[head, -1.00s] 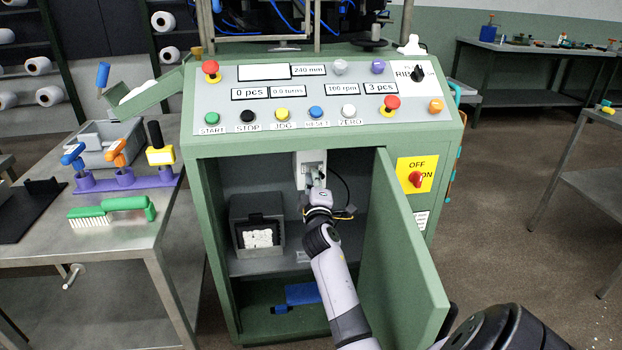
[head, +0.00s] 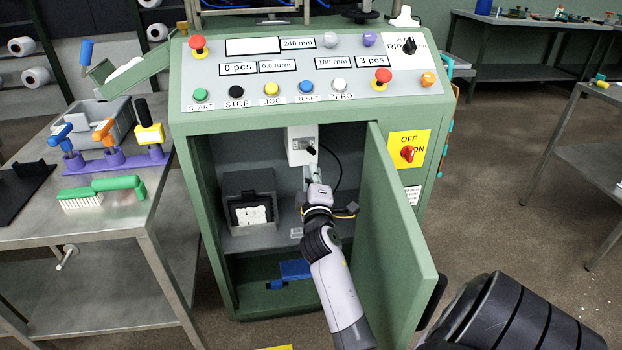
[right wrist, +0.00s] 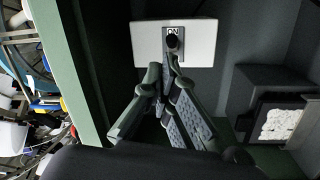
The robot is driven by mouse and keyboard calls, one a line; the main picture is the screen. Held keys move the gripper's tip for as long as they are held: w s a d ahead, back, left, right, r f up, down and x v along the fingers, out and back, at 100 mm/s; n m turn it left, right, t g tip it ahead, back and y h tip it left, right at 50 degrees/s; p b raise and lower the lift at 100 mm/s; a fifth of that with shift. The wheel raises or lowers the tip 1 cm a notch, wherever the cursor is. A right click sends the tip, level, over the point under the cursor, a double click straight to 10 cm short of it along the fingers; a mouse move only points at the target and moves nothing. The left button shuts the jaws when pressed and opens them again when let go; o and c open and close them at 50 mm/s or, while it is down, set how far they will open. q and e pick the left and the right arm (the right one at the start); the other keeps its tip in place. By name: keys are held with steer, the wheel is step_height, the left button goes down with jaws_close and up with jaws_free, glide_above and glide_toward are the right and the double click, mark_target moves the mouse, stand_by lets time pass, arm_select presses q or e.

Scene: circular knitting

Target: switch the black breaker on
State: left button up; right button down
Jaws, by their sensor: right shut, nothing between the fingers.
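The black breaker lever (head: 311,150) sits on a white breaker box (head: 294,155) on the back wall inside the open green cabinet. In the right wrist view the lever (right wrist: 173,42) stands out from the white box (right wrist: 148,44), with an ON mark right by it. My right gripper (head: 312,171) reaches into the cabinet, just below and in front of the lever. Its fingers (right wrist: 166,72) are shut and empty, and a small gap seems to part them from the lever. My left gripper is not in view.
The open green cabinet door (head: 385,240) stands close to the right of my arm. A dark bin with white pieces (head: 230,215) is on the shelf left of my arm. A red rotary switch (head: 407,154) is on the front. A black cable hangs right of the breaker.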

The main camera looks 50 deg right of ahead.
steer(key=v, duration=0.4)
steer(key=shift+a, duration=0.7)
steer(key=shift+w, duration=0.1)
